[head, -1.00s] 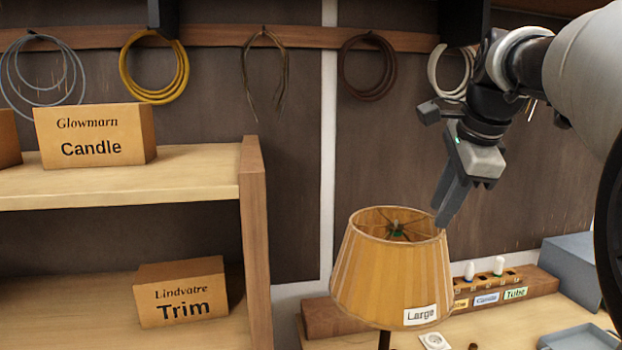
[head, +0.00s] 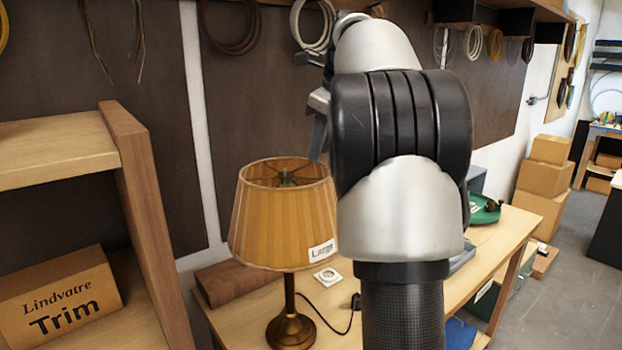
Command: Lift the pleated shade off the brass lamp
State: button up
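The pleated shade (head: 275,220) is tan, with a white "Large" label at its lower right, and sits upright on the brass lamp (head: 290,327). The lamp stands on the wooden workbench with a dark cord beside its base. My gripper (head: 317,150) shows only in part at the shade's upper right rim, behind my arm. Its fingers are mostly hidden, and I cannot tell whether it touches the rim or how far it is open.
A wooden shelf (head: 135,170) with a "Trim" box (head: 60,295) stands at left. A white square plate (head: 328,277) lies on the bench behind the lamp. A green dish (head: 484,210) is at the bench's right end. Cardboard boxes (head: 541,205) stack farther right; floor there is partly clear.

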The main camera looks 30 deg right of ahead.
aim_at(310, 174)
jog(key=x, duration=1.2)
jog(key=shift+f, duration=0.2)
jog(key=shift+c, duration=0.3)
grip_shut()
jog(key=shift+r, duration=0.2)
jog(key=shift+r+p, duration=0.9)
jog(key=shift+p, duration=0.05)
